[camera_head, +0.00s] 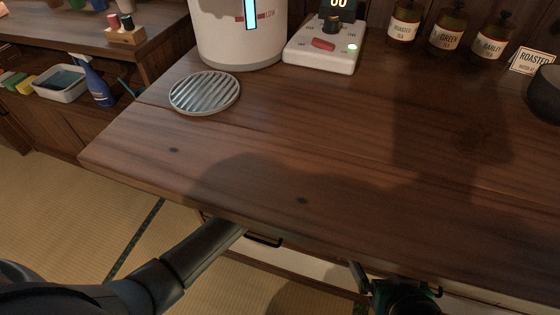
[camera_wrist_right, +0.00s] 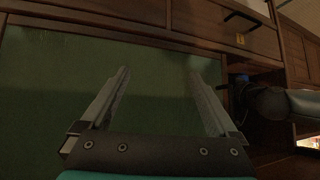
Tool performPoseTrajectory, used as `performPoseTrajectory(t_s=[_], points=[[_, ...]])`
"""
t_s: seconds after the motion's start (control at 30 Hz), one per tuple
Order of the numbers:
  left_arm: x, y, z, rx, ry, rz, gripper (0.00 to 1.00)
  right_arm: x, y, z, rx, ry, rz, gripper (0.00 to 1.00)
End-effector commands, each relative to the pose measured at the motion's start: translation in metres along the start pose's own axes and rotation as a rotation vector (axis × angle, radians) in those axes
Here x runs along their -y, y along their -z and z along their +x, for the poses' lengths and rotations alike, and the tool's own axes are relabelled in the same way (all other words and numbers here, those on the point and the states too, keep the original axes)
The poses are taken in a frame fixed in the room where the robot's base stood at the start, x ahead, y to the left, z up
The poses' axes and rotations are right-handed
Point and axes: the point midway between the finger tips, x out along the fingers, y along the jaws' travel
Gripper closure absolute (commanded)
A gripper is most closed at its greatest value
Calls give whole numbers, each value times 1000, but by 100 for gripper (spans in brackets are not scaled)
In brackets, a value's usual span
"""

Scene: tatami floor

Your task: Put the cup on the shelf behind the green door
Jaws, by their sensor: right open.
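No cup that I can make out shows in either view. The green door (camera_wrist_right: 150,85) is a flat green panel with a wooden edge along its top, filling much of the right wrist view. My right gripper (camera_wrist_right: 160,80) is open and empty, its two fingers spread in front of the green panel. In the head view the right gripper (camera_head: 395,292) is at the bottom, below the counter's front edge. My left arm reaches under the counter, which hides its gripper in the head view. A dark arm end, likely my left gripper (camera_wrist_right: 243,98), shows beside the panel; its fingers are unclear.
The wooden counter (camera_head: 300,170) is clear in front. A round grate (camera_head: 205,92), white dispenser (camera_head: 238,35), control box (camera_head: 322,45), several labelled bottles (camera_head: 448,32) and a dark round vessel (camera_head: 546,95) stand behind. A drawer (camera_wrist_right: 225,22) with a handle borders the green panel.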

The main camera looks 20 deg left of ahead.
Motion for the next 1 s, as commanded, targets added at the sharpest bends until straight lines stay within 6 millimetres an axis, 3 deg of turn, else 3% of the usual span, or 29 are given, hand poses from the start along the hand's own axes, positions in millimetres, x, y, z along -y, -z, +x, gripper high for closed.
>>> performPoseTrajectory(t_s=[0.5,0.53,0.8,1.0], points=[[0,4,2,1,0,0,98,6,3,4,-54,16,3,5],[0,4,1,0,0,0,28,6,4,4,-57,16,3,5],[0,4,1,0,0,0,0,6,4,4,-56,15,3,5],[0,4,1,0,0,0,0,5,4,4,-55,15,3,5]])
